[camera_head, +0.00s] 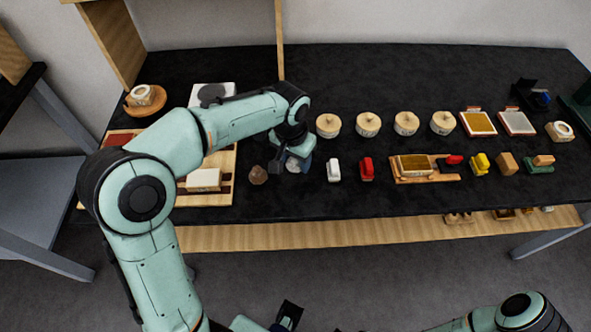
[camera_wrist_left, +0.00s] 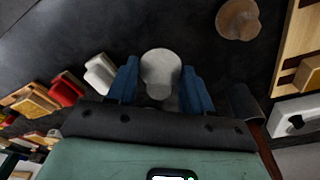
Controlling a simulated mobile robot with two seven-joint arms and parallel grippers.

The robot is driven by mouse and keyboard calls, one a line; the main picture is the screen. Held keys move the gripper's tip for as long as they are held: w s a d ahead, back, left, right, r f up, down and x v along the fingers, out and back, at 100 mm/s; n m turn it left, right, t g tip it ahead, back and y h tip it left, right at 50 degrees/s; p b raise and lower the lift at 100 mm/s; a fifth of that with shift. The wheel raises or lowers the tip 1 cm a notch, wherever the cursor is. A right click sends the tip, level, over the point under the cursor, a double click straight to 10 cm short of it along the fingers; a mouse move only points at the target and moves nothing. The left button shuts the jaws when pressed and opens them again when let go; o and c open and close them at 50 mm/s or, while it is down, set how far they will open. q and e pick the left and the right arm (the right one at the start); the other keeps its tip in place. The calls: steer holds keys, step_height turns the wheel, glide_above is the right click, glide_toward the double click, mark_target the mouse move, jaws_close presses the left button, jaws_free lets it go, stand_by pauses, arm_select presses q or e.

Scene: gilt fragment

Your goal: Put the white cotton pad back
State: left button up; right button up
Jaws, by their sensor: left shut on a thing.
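The white cotton pad (camera_wrist_left: 161,68) is a pale, rounded piece between the two blue fingers of my left gripper (camera_wrist_left: 160,88) in the left wrist view. The fingers are shut on it. In the head view, my left gripper (camera_head: 294,158) is low over the front part of the black table, with the pale pad partly hidden beneath it. A similar-looking white piece (camera_head: 333,170) stands just to its right. A dark part at the bottom edge of the head view may be my right gripper (camera_head: 288,316); its fingers are not clear.
A brown knob-like piece (camera_head: 258,175) lies close left of the gripper. A red block (camera_head: 367,168) stands further right. Several lidded round pots (camera_head: 368,124) line the table behind. A wooden tray (camera_head: 222,193) with a white block (camera_head: 203,179) is at left.

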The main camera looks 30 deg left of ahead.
mark_target(295, 177)
arm_select(q)
steer(key=shift+f+b, duration=0.3)
steer(key=shift+f, duration=2.1)
steer(key=shift+f, duration=0.1)
steer(key=o, duration=0.9)
steer(key=shift+o, duration=0.2)
steer(key=shift+r, duration=0.25)
steer(key=r, duration=0.4)
steer(key=s+r+p, duration=0.1)
steer(key=r, duration=0.6)
steer(key=shift+s+r+p, duration=0.2)
steer(key=shift+r+p, duration=0.1)
steer(key=shift+r, duration=0.05)
